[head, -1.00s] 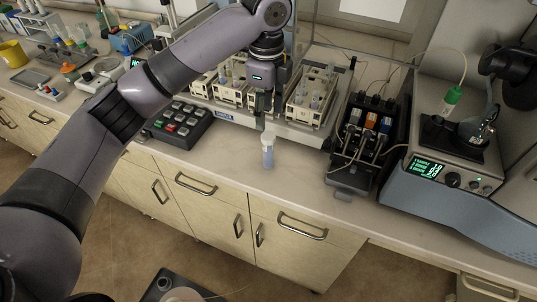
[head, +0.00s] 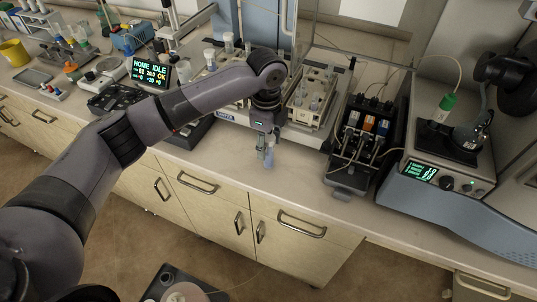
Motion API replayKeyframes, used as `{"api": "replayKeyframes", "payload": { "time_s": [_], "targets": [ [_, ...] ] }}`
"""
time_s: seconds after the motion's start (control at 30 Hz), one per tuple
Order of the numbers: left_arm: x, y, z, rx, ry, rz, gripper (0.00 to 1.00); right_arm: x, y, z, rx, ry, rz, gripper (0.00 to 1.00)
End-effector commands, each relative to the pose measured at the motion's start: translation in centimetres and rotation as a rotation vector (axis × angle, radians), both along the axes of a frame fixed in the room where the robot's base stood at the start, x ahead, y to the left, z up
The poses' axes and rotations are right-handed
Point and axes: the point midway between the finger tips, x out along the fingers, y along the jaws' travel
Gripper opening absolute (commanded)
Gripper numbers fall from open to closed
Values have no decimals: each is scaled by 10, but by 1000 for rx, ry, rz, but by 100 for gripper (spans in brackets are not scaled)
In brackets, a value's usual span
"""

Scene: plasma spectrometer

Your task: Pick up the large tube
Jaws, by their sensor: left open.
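The large tube (head: 269,159) is a clear bluish tube standing upright on the white bench, near its front edge. Its upper part is hidden behind my left gripper (head: 266,147). My left gripper points down and is open, with its fingers at the tube's top. I cannot tell whether the fingers touch it. My right gripper is not in view.
A rack with several tubes (head: 311,107) stands behind my left gripper. A pump unit with coloured cassettes (head: 352,147) is to the right, beside a blue-grey instrument (head: 436,188). A lit display (head: 150,73) stands behind my left arm. The bench front is clear.

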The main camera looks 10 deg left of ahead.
Motion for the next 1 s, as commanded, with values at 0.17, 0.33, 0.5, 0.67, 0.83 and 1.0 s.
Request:
{"api": "replayKeyframes", "payload": {
  "time_s": [0.17, 0.33, 0.5, 0.67, 0.83, 1.0],
  "targets": [
    [0, 0, 0, 0, 0, 1, 40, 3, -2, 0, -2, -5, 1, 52],
    [0, 0, 1, 0, 0, 1, 29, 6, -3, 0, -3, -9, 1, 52],
    [0, 0, 1, 0, 0, 1, 18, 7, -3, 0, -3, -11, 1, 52],
    [0, 0, 1, 0, 0, 1, 7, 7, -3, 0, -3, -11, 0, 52],
    [0, 0, 1, 0, 0, 1, 0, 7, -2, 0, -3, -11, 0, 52],
    [0, 0, 1, 0, 0, 1, 0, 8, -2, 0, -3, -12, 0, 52]
  ]
}}
